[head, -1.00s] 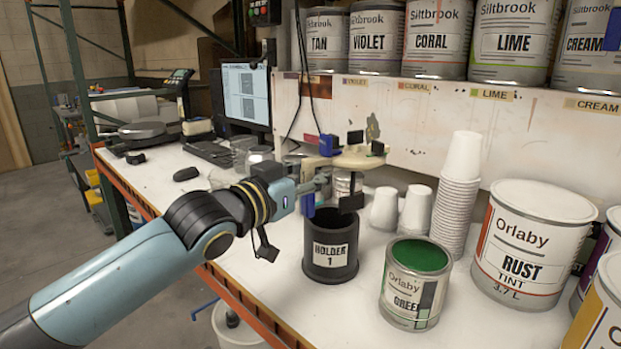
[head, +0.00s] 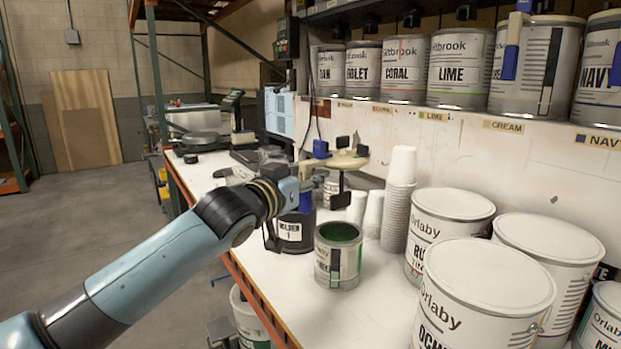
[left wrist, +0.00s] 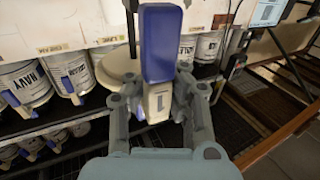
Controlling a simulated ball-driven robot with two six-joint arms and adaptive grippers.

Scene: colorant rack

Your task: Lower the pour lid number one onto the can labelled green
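The pour lid number one (head: 347,161) is a beige disc with black clips and a blue part. My left gripper (head: 312,183) is shut on its handle and holds it in the air above the bench. In the left wrist view the handle (left wrist: 157,103), marked 1, is between the fingers of the left gripper (left wrist: 155,110), below a blue block. The can labelled green (head: 338,262) stands open on the bench, green paint inside, lower in the picture than the lid and apart from it. My right gripper is out of view.
White cup stacks (head: 398,205) stand right of the lid. Large Orlaby cans (head: 482,295) crowd the bench at right. A shelf of labelled cans (head: 458,70) runs above the back panel. Bare bench lies in front of the green can.

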